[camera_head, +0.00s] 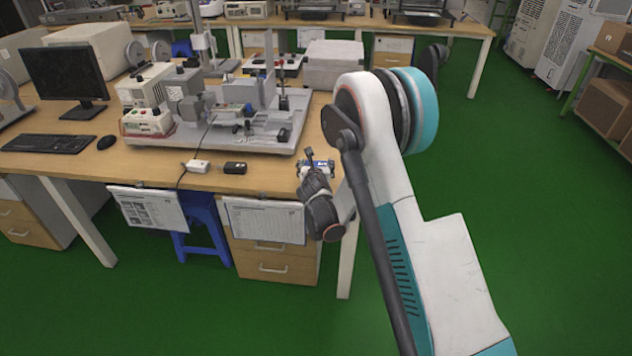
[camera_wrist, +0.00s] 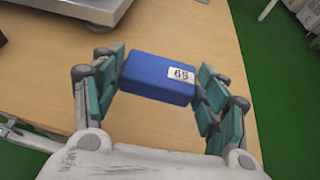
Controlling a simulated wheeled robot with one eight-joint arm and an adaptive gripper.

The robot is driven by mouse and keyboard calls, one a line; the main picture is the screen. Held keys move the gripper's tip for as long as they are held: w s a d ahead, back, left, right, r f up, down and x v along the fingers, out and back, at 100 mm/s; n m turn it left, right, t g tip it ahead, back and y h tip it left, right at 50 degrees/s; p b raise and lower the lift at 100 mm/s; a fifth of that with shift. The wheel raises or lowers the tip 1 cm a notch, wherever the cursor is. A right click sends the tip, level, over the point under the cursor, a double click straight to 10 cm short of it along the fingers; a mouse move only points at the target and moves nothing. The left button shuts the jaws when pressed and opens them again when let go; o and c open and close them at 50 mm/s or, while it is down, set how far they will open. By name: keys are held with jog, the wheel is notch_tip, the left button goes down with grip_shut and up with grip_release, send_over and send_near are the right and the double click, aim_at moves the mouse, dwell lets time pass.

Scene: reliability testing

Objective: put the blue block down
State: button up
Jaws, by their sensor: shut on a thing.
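The blue block (camera_wrist: 157,78) carries a white label marked 65 and sits between the two teal finger pads of my gripper (camera_wrist: 160,82) in the wrist view. My gripper is shut on it, with a pad against each end. In the head view the block shows only as a small blue patch (camera_head: 321,163) at my gripper (camera_head: 317,167), over the right end of the wooden table (camera_head: 215,175). The wrist view shows the table top (camera_wrist: 185,35) beneath the block. I cannot tell whether the block touches the table.
A grey test rig (camera_head: 235,120) stands left of my gripper; its base plate corner (camera_wrist: 85,8) shows in the wrist view. A black adapter (camera_head: 235,168) and a white one (camera_head: 197,166) lie near the front edge. The table's right edge is close; green floor lies beyond.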

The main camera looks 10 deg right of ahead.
jog(key=shift+f+b, duration=0.8)
jog(key=shift+f, duration=1.35)
jog(key=shift+f, duration=0.15)
jog(key=o, duration=1.1)
